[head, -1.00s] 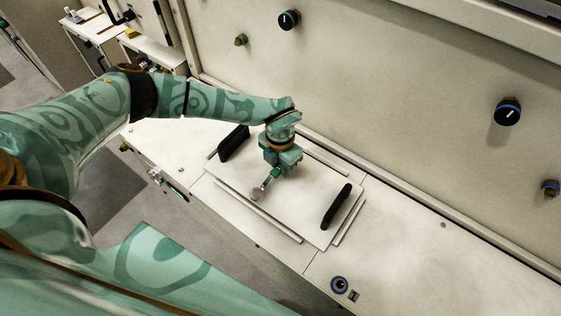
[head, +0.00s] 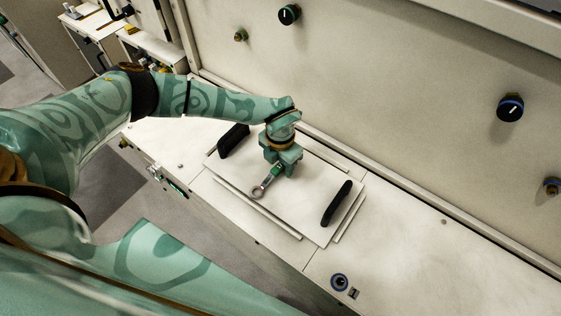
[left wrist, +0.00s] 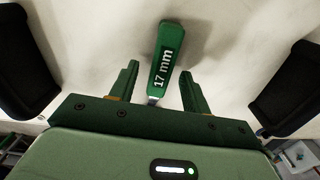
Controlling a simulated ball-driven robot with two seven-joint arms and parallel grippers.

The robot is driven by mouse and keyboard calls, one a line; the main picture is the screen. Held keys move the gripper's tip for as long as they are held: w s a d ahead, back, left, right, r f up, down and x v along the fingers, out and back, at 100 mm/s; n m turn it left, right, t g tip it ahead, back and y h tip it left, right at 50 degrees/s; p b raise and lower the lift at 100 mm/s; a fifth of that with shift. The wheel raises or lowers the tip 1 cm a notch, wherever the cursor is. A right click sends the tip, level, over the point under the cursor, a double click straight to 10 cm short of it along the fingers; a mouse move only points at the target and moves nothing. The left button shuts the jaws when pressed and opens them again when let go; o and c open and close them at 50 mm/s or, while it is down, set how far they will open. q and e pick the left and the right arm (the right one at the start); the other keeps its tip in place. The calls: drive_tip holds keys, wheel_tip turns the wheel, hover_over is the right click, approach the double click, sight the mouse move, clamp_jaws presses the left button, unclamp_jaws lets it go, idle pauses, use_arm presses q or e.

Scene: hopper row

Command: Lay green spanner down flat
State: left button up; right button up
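The green spanner (left wrist: 166,55), marked 17 mm, appears to lie along the pale hatch plate (head: 295,220); its ring end (head: 258,192) shows in the head view. Whether its whole length touches the plate is hard to tell. My left gripper (head: 275,175) points down over the spanner. In the left wrist view its fingers (left wrist: 160,90) are apart on either side of the spanner, with gaps to it. Part of the spanner is hidden under the gripper in the head view. My right gripper is not in view.
Two black handles, one at the left (head: 233,140) and one at the right (head: 336,204), stand up from the plate. A wall with several knobs (head: 509,108) rises behind. The bench top (head: 420,260) to the right is mostly clear.

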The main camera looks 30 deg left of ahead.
use_arm(q)
wheel_tip(320, 180, up, 16)
drive_tip(key=p, duration=0.5)
drive_tip(key=shift+r+p, duration=0.15)
drive_tip(key=shift+p, duration=0.25)
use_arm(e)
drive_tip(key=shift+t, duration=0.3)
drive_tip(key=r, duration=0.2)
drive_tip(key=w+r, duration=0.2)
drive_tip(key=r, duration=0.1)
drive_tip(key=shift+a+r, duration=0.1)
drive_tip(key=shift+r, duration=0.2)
